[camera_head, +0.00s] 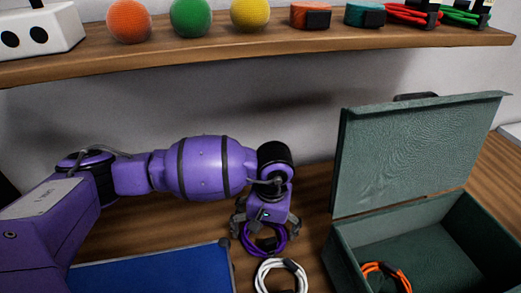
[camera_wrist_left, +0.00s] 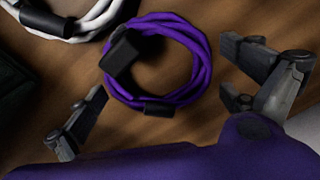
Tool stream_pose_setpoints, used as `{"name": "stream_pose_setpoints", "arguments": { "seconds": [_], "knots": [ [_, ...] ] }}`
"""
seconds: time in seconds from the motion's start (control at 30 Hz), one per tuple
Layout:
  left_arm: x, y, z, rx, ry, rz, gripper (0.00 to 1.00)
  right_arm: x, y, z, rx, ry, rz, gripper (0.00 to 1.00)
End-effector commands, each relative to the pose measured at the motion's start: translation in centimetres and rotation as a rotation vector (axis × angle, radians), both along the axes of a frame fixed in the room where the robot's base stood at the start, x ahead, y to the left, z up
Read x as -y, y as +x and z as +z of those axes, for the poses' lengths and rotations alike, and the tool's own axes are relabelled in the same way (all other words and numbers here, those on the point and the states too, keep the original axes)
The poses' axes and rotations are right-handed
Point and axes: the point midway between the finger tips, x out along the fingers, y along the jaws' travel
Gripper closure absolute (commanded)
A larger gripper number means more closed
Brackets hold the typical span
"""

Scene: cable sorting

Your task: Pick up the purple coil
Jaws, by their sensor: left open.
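The purple coil (camera_head: 265,241) lies on the wooden table under my left gripper (camera_head: 264,232), with a black plug and a black band on it. In the left wrist view the purple coil (camera_wrist_left: 196,68) shows almost whole. My left gripper (camera_wrist_left: 160,112) is open there, its fingers spread to either side of the coil's near part, with nothing between them held. Whether the fingers touch the coil cannot be told. My right gripper is in neither view.
A white coil (camera_head: 280,276) lies just in front of the purple one. A blue tray (camera_head: 160,268) is at left. An open green box (camera_head: 338,252) at right holds an orange coil (camera_head: 385,272). A shelf (camera_head: 240,44) with balls and other items runs above my left arm.

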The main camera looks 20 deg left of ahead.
Motion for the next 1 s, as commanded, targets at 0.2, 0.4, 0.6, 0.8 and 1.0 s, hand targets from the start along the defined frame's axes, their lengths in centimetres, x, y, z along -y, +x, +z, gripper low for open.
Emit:
{"name": "stream_pose_setpoints", "arguments": {
  "seconds": [0.2, 0.4, 0.6, 0.8, 1.0],
  "knots": [
    [0.0, 0.1, 0.1, 0.002, 0.000, -0.001, 0.12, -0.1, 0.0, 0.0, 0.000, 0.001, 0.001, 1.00],
    [0.0, 0.1, 0.1, 0.002, 0.000, 0.000, 0.38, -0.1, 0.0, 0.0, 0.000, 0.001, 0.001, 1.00],
    [0.0, 0.1, 0.1, 0.002, 0.001, 0.000, 0.47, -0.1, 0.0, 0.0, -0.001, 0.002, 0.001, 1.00],
    [0.0, 0.2, 1.1, 0.005, 0.002, 0.000, 0.47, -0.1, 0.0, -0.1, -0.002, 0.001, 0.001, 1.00],
    [0.0, 0.3, 5.0, 0.007, -0.001, -0.002, 0.47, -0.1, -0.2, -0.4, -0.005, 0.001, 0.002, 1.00]
  ]
}}
